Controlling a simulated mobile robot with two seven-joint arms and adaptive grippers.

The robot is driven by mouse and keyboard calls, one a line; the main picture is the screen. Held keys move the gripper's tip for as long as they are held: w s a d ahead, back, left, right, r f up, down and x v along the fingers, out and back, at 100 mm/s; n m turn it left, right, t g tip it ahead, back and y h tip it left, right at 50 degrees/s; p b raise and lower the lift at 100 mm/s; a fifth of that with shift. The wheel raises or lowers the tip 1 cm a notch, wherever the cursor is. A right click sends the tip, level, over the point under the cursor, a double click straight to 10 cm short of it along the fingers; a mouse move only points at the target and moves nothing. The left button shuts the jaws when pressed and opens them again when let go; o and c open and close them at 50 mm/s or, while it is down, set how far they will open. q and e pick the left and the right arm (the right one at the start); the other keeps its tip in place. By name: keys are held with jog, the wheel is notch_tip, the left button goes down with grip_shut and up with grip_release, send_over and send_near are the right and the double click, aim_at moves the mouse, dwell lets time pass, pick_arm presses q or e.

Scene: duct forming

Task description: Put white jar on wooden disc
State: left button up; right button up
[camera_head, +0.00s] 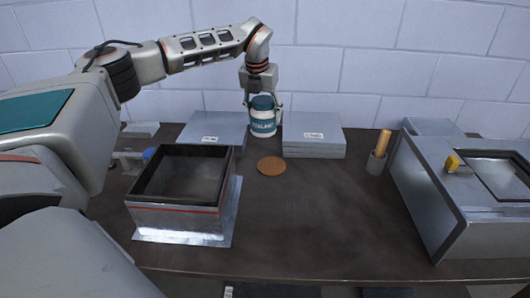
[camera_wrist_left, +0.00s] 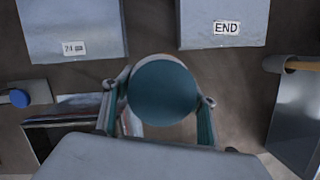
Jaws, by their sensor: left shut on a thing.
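The white jar (camera_head: 263,122) has a teal lid and a label, and stands upright in my left gripper (camera_head: 263,102). The gripper's fingers are shut on it from both sides. In the head view the jar is just above and behind the wooden disc, apart from it in the picture. I cannot tell how high it is held. The wooden disc (camera_head: 271,166) is round, brown and flat on the table, with nothing on it. In the left wrist view the teal lid (camera_wrist_left: 163,89) fills the space between the fingers and hides what lies below. My right gripper is out of view.
A dark-rimmed open metal duct box (camera_head: 181,209) stands left of the disc. Grey labelled slabs lie behind, left (camera_head: 213,128) and right (camera_head: 314,140). A cup with a wooden handle (camera_head: 377,162) and a large metal unit (camera_head: 430,200) are at right. The table (camera_head: 320,225) is clear in front.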

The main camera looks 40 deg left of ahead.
aim_at(259, 118)
pick_arm(q)
notch_tip(259, 118, down, 14)
jog(key=shift+f+p, duration=0.1)
jog(key=shift+p, duration=0.2)
dwell(0.4)
jog(key=o, duration=1.7)
jog(key=shift+f, duration=0.2)
jog(key=b+v, duration=0.1)
jog(key=v, duration=1.1)
jog(key=shift+s+r, duration=0.15)
